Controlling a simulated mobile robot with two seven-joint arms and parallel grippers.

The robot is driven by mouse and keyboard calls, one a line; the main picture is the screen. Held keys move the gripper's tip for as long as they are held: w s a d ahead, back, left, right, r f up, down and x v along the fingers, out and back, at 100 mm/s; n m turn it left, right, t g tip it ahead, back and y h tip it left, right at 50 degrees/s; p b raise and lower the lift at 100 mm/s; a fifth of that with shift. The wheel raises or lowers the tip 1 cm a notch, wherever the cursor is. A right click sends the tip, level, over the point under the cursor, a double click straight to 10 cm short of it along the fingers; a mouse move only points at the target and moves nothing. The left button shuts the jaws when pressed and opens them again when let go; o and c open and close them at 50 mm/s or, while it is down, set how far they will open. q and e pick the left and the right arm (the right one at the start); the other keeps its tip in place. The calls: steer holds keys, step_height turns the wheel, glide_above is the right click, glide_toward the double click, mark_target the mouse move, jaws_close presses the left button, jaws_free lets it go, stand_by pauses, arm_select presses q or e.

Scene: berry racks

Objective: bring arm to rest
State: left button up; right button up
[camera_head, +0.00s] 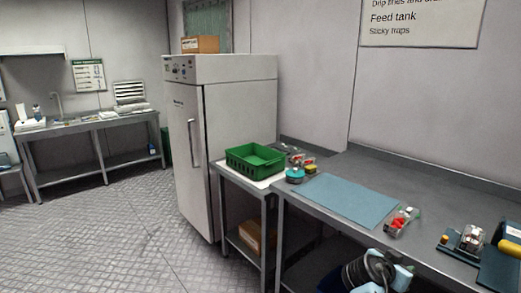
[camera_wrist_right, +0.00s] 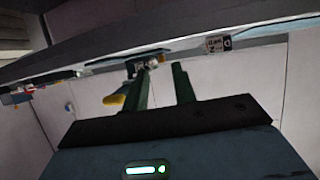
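My right arm (camera_head: 375,275) shows at the bottom of the head view, just in front of the bench's front edge; its fingertips cannot be made out there. In the right wrist view my right gripper (camera_wrist_right: 163,75) has its two dark fingers apart, with nothing between them. The bench's edge crosses that view beyond the fingertips. My left gripper is in neither view.
The grey bench (camera_head: 345,165) carries a blue mat (camera_head: 345,198), a clear berry punnet (camera_head: 401,221) and a dark device (camera_head: 468,242) at right. A green crate (camera_head: 254,159) stands at its left end, beside a tall white fridge (camera_head: 182,150). The floor (camera_head: 110,235) at left is clear.

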steer(key=s+a+f+n+t+y+p, duration=0.1)
steer(key=s+a+f+n+y, duration=0.25)
steer(key=s+f, duration=0.55)
steer(key=s+a+f+n+t+y, duration=0.1)
steer(key=s+a+f+n+y, duration=0.15)
steer(key=s+f+n, duration=0.6)
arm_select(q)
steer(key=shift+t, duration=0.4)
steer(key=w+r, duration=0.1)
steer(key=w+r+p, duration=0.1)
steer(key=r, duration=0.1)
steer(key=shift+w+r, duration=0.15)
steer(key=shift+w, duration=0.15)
arm_select(e)
steer(key=s+a+f+y, duration=0.2)
steer(key=s+a, duration=0.1)
steer(key=s, duration=0.5)
steer(key=s+a+f+n+y, duration=0.1)
steer(key=s+a+y, duration=0.2)
steer(key=s, duration=0.6)
steer(key=s+a+f+y, duration=0.2)
steer(key=s+a, duration=0.2)
steer(key=s, duration=0.5)
steer(key=shift+f+n, duration=0.3)
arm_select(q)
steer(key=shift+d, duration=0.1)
